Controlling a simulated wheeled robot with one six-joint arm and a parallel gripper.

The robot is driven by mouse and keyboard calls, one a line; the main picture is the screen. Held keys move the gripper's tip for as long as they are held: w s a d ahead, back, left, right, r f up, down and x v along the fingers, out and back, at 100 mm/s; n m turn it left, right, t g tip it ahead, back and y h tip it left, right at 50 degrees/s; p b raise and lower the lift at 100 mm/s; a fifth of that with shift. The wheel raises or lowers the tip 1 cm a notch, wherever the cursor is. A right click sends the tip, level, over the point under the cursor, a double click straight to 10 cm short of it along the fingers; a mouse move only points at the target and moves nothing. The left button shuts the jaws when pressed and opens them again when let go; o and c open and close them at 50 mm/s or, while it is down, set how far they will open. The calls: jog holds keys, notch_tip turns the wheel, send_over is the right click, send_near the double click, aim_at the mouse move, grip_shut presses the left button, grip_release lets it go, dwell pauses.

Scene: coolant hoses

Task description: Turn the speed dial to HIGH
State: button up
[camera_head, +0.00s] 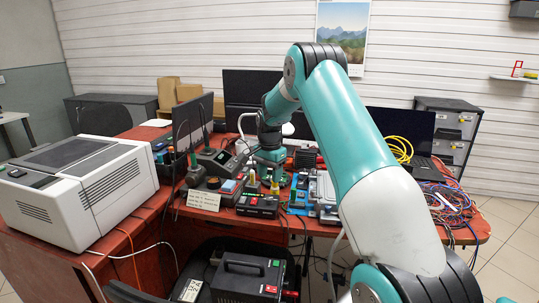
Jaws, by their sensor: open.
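My teal and white arm reaches from the lower right over the red workbench (335,229). My gripper (271,177) is at its far end, low over the crowded middle of the bench. It is small here and partly lost among the devices, but it is open, and I see nothing held in it. A black device with a red and green lit front (257,205) stands just below and left of it. The speed dial is too small to make out among the devices, so I cannot tell its setting or whether my gripper touches it.
A large grey printer-like machine (80,186) fills the bench's left side. Dark monitors (250,93) stand behind. A paper note (204,200) stands at the front. Tangled cables (447,205) lie right. A black box with a handle (247,275) is below the bench edge.

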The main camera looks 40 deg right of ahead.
notch_tip(320, 180, up, 8)
jog(key=shift+r, duration=0.1)
dwell(0.6)
jog(key=s+a+r+n+y+p, duration=0.1)
jog(key=s+a+r+n, duration=0.25)
jog(key=a, duration=0.45)
jog(key=s+a+r+n+t, duration=0.1)
jog(key=s+a+r+n, duration=0.25)
jog(key=a, duration=0.55)
jog(key=s+a+r+n+y+p, duration=0.1)
jog(key=s+a+r+n, duration=0.1)
jog(key=a+n, duration=0.45)
jog(key=s+a+n+y, duration=0.1)
jog(key=s+a+n, duration=0.4)
jog(key=s+a, duration=0.3)
jog(key=s+a+r+n+g+y+p, duration=0.1)
jog(key=s+a+n, duration=0.4)
jog(key=s, duration=1)
jog(key=a, duration=0.3)
jog(key=shift+r, duration=0.15)
